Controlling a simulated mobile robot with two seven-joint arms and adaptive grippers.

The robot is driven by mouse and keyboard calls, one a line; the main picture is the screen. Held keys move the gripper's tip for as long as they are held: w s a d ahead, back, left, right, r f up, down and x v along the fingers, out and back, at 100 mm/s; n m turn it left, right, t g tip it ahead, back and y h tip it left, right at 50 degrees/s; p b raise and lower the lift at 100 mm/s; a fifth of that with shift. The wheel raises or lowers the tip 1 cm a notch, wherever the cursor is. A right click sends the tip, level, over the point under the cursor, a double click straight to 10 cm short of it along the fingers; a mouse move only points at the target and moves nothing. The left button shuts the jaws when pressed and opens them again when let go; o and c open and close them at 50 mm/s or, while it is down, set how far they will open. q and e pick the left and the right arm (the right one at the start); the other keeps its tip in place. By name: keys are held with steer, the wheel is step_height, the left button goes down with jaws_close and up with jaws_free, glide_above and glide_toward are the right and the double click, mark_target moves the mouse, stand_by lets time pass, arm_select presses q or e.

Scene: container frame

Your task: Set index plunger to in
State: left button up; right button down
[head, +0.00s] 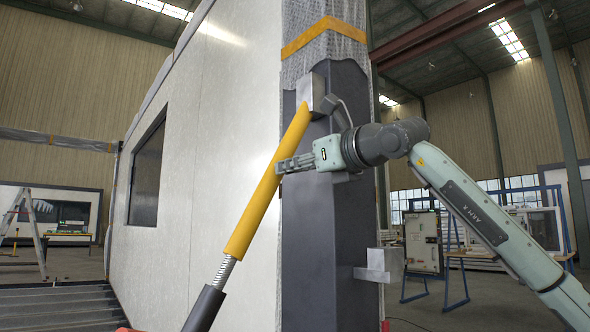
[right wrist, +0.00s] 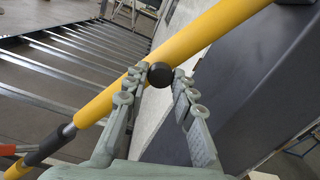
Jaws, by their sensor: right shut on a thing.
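The index plunger shows as a round black knob (right wrist: 160,75) at the side of a yellow tube (right wrist: 203,34) in the right wrist view. My right gripper (right wrist: 159,78) has its fingers on either side of the knob and is shut on it. The plunger's stem is hidden, so I cannot tell how far it sits in. In the head view the yellow tube (head: 262,195) leans against the dark post, and my right gripper (head: 281,166) reaches it from the right. The knob is hidden there behind the fingers. My left gripper is not in view.
The dark grey post (head: 331,230) stands behind my right gripper, with a metal bracket (head: 380,265) low on its right. A spring (head: 223,271) and black cylinder (head: 205,310) continue below the tube. A white container wall (head: 215,110) stands left; ribbed flooring (head: 60,303) lies lower left.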

steer(key=c, duration=1.2)
jaws_free()
steer(key=shift+w, duration=0.1)
steer(key=v, duration=1.2)
steer(key=shift+a, duration=0.1)
